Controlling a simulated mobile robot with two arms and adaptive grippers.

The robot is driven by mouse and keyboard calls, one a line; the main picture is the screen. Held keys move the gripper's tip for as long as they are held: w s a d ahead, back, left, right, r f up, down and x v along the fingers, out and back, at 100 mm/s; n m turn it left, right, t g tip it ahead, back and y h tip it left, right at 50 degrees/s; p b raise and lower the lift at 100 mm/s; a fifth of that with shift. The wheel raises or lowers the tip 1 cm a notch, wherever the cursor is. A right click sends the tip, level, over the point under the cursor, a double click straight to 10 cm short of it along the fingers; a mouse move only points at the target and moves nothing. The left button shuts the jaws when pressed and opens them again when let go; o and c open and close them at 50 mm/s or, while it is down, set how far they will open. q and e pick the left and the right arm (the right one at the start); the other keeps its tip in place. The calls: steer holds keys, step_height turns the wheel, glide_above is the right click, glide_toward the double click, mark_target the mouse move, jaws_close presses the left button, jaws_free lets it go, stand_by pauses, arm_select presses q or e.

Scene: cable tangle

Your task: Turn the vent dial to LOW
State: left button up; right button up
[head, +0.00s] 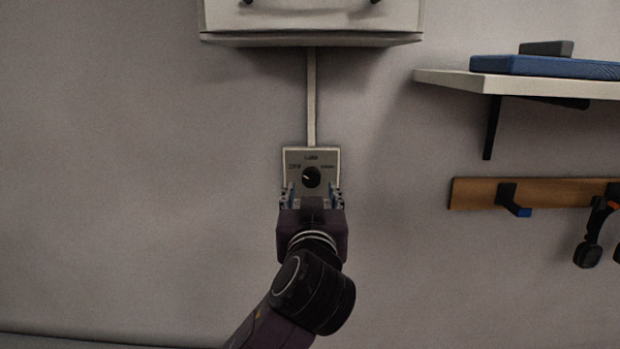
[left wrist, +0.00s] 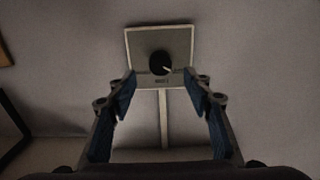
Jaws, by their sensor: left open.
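The vent dial (head: 311,178) is a round black knob on a pale square plate (head: 329,157) on the wall. A light pointer mark on the knob points to the upper left in the head view. Small labels sit left, above and right of the knob, too small to read surely. The dial (left wrist: 160,63) also shows in the left wrist view, its mark toward the lower right. My left gripper (head: 312,194) is open in front of the plate's lower part. Its fingers (left wrist: 160,95) are apart with nothing between them, and the knob appears beyond their tips. My right gripper is not in view.
A pale conduit (head: 311,95) runs up from the plate to a white wall box (head: 310,22). At right are a shelf (head: 450,80) with a blue item (head: 550,66) and a wooden hook rail (head: 475,193). The wall beside the plate is clear.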

mark_target(311, 180)
arm_select(q)
steer(key=w+p, duration=0.1)
steer(key=w, duration=0.4)
steer(key=shift+a+p, duration=0.1)
steer(key=shift+p, duration=0.25)
steer(key=shift+w, duration=0.45)
steer(key=shift+f, duration=0.1)
steer(key=c, duration=0.9)
steer(key=shift+c, duration=1.2)
